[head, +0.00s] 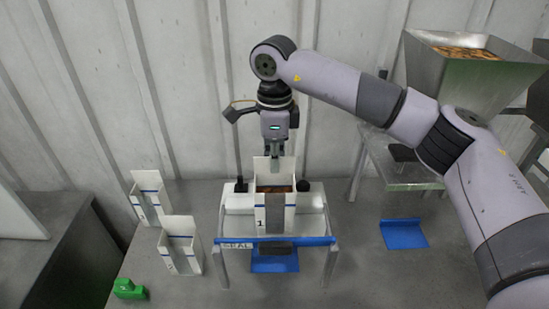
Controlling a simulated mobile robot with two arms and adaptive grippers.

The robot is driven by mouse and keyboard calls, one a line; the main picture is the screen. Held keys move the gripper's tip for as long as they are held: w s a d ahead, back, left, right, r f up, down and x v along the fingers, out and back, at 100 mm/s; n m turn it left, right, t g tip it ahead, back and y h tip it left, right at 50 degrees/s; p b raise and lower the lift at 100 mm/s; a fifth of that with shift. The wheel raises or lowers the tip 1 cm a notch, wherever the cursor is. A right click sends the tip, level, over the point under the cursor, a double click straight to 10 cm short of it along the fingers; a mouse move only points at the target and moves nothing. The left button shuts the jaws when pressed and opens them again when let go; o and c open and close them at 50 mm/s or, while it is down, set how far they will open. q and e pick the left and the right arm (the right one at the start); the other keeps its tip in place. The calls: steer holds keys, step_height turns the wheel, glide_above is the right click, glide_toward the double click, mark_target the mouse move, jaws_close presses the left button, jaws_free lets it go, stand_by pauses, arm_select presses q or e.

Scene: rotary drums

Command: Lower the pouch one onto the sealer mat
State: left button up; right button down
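Pouch one (260,218), a white open-topped pouch with a "1" and a grey stripe on its front, is upright at the sealer, with brown contents showing inside. My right gripper (276,162) points down at its tall back panel, fingers close together and seemingly shut on it. The blue sealer mat (275,264) shows below and in front of the pouch, under the sealer's blue front bar (310,241). A dark block partly covers the mat. Whether the pouch's base touches anything is hidden. My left gripper is not in view.
Two more white pouches stand at the left, one farther back (149,198) and one nearer (181,250). A green block (129,289) lies at front left. The front right table is clear.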

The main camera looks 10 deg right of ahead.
step_height(320, 180, down, 16)
steer(key=b, duration=1.1)
steer(key=shift+r, duration=0.25)
steer(key=shift+s+f+b, duration=0.15)
steer(key=shift+f+b, duration=0.35)
steer(key=c, duration=2.3)
jaws_free()
steer(key=o, duration=0.6)
steer(key=shift+r, duration=0.15)
